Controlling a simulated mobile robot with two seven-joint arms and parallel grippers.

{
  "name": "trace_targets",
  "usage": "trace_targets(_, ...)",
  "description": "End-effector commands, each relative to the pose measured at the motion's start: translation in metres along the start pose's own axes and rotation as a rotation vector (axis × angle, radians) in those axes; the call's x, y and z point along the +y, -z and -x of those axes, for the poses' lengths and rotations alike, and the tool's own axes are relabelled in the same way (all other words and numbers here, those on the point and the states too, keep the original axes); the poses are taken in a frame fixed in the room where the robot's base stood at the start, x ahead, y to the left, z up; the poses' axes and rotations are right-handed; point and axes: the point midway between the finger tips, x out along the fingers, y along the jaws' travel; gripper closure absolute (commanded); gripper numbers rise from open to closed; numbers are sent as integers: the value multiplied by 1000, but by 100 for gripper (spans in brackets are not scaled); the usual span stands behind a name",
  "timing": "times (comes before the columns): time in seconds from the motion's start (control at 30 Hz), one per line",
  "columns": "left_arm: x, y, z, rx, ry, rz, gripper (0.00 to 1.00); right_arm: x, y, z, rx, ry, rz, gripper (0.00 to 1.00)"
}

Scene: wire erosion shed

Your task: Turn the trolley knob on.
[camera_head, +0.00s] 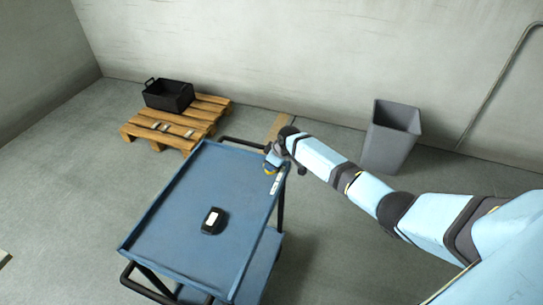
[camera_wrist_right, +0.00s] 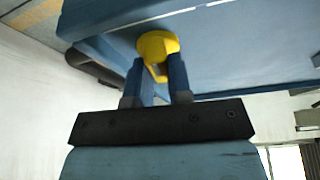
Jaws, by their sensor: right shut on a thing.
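The blue trolley (camera_head: 180,222) stands in the middle of the head view. Its yellow knob (camera_head: 269,168) is at the far right corner, mostly hidden by my right gripper (camera_head: 271,160). In the right wrist view the yellow knob (camera_wrist_right: 157,45) sits against the blue trolley side (camera_wrist_right: 230,50). The two blue fingers of my right gripper (camera_wrist_right: 158,70) are shut on the knob, one on each side. I cannot tell the knob's exact angle. My left gripper is not in view.
A dark handheld device (camera_head: 212,221) lies on the trolley top. A wooden pallet (camera_head: 207,115) with a black crate (camera_head: 168,97) and small pieces is at the back left. A grey bin (camera_head: 390,140) stands by the wall on the right. The floor left of the trolley is clear.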

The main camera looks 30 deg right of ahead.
Motion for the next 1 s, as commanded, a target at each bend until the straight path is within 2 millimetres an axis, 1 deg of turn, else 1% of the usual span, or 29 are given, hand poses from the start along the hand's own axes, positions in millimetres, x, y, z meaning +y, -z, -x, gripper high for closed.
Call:
trace_targets(0.03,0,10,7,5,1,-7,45,-1,2,6,-1,-15,-40,100)
trace_targets(0.1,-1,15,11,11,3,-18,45,-2,2,6,-1,-41,-101,100)
trace_targets(0.3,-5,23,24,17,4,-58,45,-2,3,5,0,-112,-274,100)
trace_targets(0.47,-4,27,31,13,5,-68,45,-2,2,4,0,-163,-399,100)
trace_targets(0.6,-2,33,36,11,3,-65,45,-2,2,3,0,-202,-490,100)
trace_targets(0.8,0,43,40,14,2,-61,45,-2,2,2,-1,-241,-584,100)
trace_targets(1.0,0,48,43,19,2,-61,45,-2,1,0,0,-262,-634,100)
